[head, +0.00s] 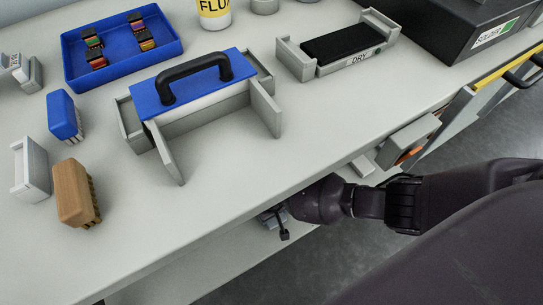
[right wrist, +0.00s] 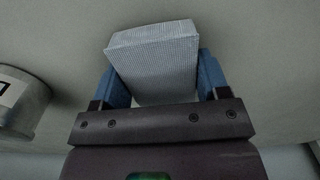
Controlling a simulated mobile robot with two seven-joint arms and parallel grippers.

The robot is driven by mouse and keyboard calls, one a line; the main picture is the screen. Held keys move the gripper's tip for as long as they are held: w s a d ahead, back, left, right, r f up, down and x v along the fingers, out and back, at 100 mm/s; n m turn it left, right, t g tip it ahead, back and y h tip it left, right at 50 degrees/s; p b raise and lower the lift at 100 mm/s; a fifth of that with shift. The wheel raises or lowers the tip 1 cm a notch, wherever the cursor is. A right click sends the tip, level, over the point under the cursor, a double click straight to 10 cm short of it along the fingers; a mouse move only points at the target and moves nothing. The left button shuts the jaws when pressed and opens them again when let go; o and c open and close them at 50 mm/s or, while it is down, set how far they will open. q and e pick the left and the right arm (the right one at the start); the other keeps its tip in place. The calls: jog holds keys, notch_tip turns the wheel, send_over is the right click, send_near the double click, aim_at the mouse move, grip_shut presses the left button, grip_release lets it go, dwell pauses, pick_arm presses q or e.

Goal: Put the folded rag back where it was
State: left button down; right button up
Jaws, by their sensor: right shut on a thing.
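In the right wrist view, my right gripper (right wrist: 155,80) is shut on a pale grey, finely ribbed folded rag (right wrist: 152,55), held between its two blue fingers. In the head view, the same gripper (head: 275,222) is at the table's front edge, partly hidden by the edge and my own wrist. The rag cannot be made out clearly there. My left gripper is not in view.
On the table (head: 330,130) stand a blue-topped carrier (head: 195,85) with a black handle, a blue tray (head: 110,62) of connectors, a grey holder labelled DRY (head: 365,60) with a black pad, and several blocks at left. The table's front middle is clear.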

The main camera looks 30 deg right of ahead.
jog(key=shift+f, duration=0.3)
jog(key=o, duration=0.9)
pick_arm(q)
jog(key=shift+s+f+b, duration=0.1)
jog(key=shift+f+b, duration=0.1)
jog(key=shift+b, duration=0.1)
pick_arm(e)
jog(key=r, duration=0.1)
jog(key=r+p, duration=0.1)
jog(key=r, duration=0.1)
jog(key=r+p, duration=0.1)
jog(key=shift+w+a+r, duration=0.1)
jog(key=shift+w+r, duration=0.15)
jog(key=shift+w, duration=0.05)
jog(key=r+p, duration=0.1)
jog(key=r, duration=0.1)
jog(key=r+p, duration=0.1)
jog(key=r, duration=0.1)
jog(key=r+p, duration=0.1)
jog(key=r, duration=0.1)
jog(key=shift+s+a, duration=0.25)
jog(key=shift+s, duration=0.05)
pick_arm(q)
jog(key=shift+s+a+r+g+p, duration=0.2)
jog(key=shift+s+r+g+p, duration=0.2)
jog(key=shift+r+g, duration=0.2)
pick_arm(e)
jog(key=shift+s+r, duration=0.2)
jog(key=shift+r, duration=0.1)
